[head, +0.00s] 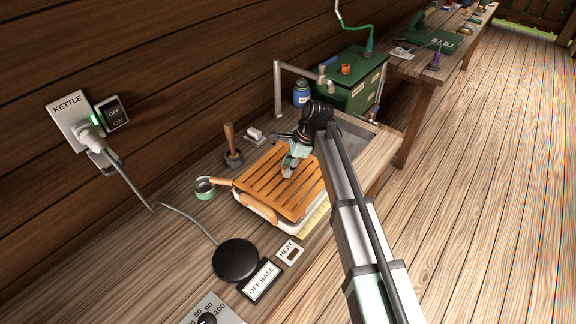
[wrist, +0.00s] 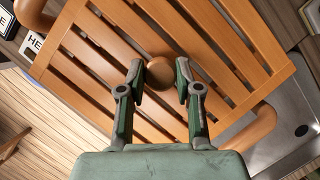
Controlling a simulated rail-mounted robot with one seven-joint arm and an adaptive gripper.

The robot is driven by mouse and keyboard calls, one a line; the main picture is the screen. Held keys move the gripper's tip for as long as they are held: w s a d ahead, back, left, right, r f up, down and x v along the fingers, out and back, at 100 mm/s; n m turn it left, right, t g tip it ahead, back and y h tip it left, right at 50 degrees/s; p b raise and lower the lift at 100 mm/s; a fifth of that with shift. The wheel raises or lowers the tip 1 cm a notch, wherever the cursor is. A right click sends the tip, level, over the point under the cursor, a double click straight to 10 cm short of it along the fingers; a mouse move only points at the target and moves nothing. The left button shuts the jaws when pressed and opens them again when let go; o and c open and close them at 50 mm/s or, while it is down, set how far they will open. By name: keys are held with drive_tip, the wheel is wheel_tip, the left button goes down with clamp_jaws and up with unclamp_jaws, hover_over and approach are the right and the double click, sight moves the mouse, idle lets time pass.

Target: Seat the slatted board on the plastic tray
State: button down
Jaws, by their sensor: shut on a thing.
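The slatted board (head: 272,183) is orange wood with long parallel slots and a round knob (wrist: 158,72) in its middle. It lies over the pale plastic tray (head: 268,211), covering most of it; the tray's front rim and a tan handle (head: 258,207) show. The board looks slightly turned against the tray, and I cannot tell whether it rests fully or hangs just above. My gripper (head: 290,168) is over the board's middle. The slatted board (wrist: 90,58) fills most of that view.
A small green-sided pan (head: 205,188) and a wooden-handled tool (head: 232,150) stand left of the tray. The black kettle base (head: 236,259) and labels are in front. A sink (head: 358,135), tap (head: 279,90) and green box (head: 357,85) are behind. A wooden wall borders the left.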

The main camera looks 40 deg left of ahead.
drive_tip(key=shift+f+b, duration=0.4)
drive_tip(key=shift+f, duration=1.3)
drive_tip(key=c, duration=0.7)
unclamp_jaws()
drive_tip(key=v, duration=1.2)
